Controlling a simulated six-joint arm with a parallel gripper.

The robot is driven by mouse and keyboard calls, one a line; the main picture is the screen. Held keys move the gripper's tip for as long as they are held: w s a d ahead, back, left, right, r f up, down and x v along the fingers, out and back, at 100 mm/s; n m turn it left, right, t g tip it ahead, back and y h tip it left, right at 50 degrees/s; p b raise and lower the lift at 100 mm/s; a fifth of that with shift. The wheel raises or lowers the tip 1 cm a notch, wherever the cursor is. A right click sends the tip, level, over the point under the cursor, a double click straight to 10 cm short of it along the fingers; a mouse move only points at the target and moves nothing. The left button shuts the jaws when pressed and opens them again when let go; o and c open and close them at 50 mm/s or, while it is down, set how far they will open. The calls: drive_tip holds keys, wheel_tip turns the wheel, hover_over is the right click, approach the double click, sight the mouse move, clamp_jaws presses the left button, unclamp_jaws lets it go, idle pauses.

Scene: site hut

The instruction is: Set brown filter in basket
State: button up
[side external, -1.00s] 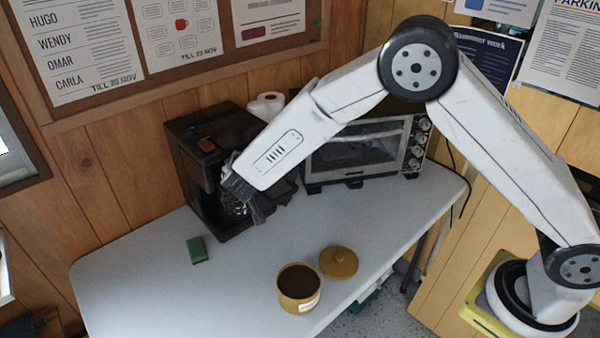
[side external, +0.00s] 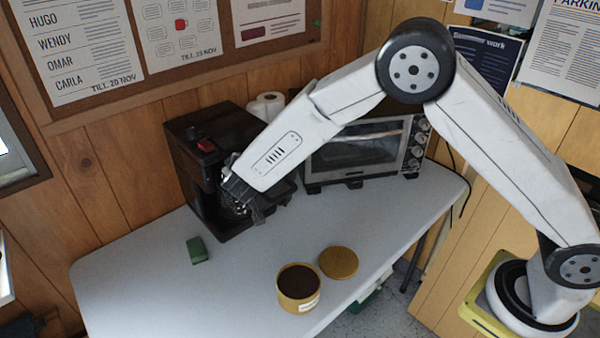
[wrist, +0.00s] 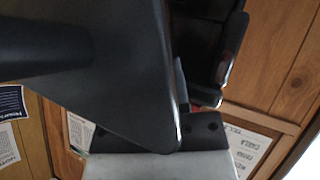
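In the side view, my gripper (side external: 240,200) is at the open front of the black coffee machine (side external: 200,150), below its red switch. The fingers are dark against the dark machine and partly hidden by my wrist, so their opening cannot be made out. In the wrist view, a large dark surface (wrist: 100,60) fills the left and middle, with further black parts at upper right; I cannot tell which belong to the machine. No brown filter can be made out in either view. The basket cannot be told apart from the machine's dark front.
A tub of dark brown grounds (side external: 298,305) stands near the table's front edge beside a round tan lid (side external: 339,262). A small green block (side external: 197,250) lies left. A toaster oven (side external: 362,155) stands behind right, and a white roll (side external: 266,106) behind the machine. The table's left front is clear.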

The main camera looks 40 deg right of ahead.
drive_tip(key=shift+s+a+f, duration=0.15)
drive_tip(key=shift+s+a, duration=0.05)
drive_tip(key=shift+s, duration=0.05)
drive_tip(key=r+v, duration=0.1)
drive_tip(key=v, duration=1.1)
drive_tip(key=shift+w+d, duration=0.2)
drive_tip(key=s+d+f+g+y, duration=0.2)
drive_tip(key=s+d+g, duration=0.2)
drive_tip(key=s+d, duration=0.5)
drive_tip(key=s+d+f+n+g+y, duration=0.1)
drive_tip(key=s+d+f+g+y, duration=0.2)
drive_tip(key=s+d, duration=0.7)
drive_tip(key=shift+s+d+g+y, duration=0.2)
drive_tip(key=shift+s+g+y, duration=0.15)
drive_tip(key=shift+s, duration=0.4)
drive_tip(key=shift+f, duration=0.15)
